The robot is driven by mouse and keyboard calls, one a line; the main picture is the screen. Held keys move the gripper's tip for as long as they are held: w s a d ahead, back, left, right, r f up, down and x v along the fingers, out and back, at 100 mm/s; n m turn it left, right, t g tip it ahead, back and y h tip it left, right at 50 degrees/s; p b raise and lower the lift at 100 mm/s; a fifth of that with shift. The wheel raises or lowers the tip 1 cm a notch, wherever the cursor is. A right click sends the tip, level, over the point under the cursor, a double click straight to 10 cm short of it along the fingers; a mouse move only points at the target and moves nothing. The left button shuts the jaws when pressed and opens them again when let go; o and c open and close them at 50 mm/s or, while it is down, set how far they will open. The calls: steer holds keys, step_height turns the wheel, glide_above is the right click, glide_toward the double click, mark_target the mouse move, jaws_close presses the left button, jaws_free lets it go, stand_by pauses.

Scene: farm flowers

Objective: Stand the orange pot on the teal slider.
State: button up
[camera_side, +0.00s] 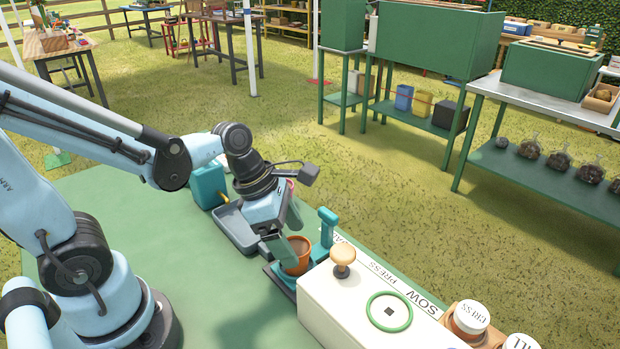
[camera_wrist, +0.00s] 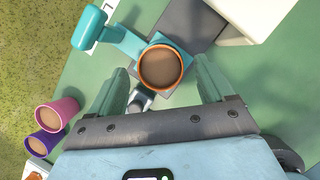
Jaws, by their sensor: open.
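The orange pot (camera_side: 294,267) is upright and filled with brown soil; it also shows in the wrist view (camera_wrist: 160,69). It appears to stand on the square teal plate of the teal slider (camera_wrist: 130,42), whose upright handle (camera_side: 327,224) rises beside it. My gripper (camera_side: 290,243) is open, with its green fingers low around the pot in the side view. In the wrist view the fingers are spread at left and right below the pot, with visible gaps to it. Part of the pot is hidden by a finger in the side view.
A white box (camera_side: 350,310) with a wooden knob (camera_side: 343,257) and green ring stands close right of the pot. A grey tray (camera_side: 235,229) and teal can (camera_side: 209,186) are behind. Pink (camera_wrist: 66,106) and purple (camera_wrist: 45,143) pots stand at left in the wrist view.

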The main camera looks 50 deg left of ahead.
steer(key=shift+v, duration=4.55)
steer(key=w+a+m+t+y, duration=0.1)
steer(key=m, duration=0.8)
steer(key=w+a+f+m+t+y, duration=0.1)
steer(key=m, duration=0.8)
steer(key=m+t+y, duration=0.1)
steer(key=m+t, duration=0.1)
steer(key=m, duration=0.7)
steer(key=shift+w+a+f, duration=0.3)
steer(key=shift+w+a, duration=0.1)
